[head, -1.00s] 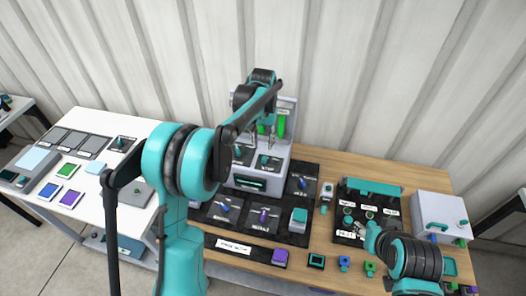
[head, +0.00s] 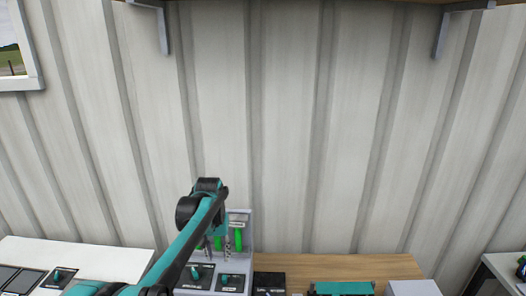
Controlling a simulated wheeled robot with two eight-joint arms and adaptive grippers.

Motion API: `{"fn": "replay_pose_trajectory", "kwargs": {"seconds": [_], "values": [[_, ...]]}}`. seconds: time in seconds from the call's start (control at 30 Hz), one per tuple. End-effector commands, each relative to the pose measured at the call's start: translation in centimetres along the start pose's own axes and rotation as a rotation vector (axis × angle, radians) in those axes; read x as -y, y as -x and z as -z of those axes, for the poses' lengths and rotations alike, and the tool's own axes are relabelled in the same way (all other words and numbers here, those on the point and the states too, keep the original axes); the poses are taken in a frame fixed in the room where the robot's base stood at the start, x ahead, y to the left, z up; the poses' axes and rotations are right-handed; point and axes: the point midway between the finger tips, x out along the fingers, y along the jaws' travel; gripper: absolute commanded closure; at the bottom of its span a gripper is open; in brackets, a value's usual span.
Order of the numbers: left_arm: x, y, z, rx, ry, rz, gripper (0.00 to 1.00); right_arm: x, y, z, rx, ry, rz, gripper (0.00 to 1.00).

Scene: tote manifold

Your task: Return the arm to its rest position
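My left arm comes in from the lower left and bends down at a black and teal wrist. My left gripper (head: 218,246) hangs below that wrist in front of the grey upright unit (head: 246,221). Its two grey fingers look apart, with a green part (head: 238,240) of the unit just to the right and more green showing behind the fingers. I cannot see anything held. My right arm and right gripper are outside the view.
A white table (head: 105,257) with dark panels is at lower left. Shelf brackets (head: 439,36) hang above. The wall's middle is bare.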

Motion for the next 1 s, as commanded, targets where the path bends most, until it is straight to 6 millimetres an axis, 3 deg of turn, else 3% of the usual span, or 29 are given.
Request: {"fn": "replay_pose_trajectory", "kwargs": {"seconds": [0.2,0.37,0.7,0.83,1.0], "values": [[0.3,0.6,-6.8,-0.139,-0.001,-0.002,0.64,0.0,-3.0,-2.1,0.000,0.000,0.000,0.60],[0.5,-0.3,-12.3,-0.253,-0.002,-0.003,0.64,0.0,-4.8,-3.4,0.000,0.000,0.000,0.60],[0.7,-6.6,-23.2,-0.480,-0.004,-0.002,0.64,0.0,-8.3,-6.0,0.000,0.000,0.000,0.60],[0.8,-9.0,-25.5,-0.539,-0.004,-0.002,0.64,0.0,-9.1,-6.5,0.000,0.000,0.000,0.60],[0.8,-10.3,-26.8,-0.574,-0.005,-0.002,0.64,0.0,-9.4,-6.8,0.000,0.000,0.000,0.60]]}}
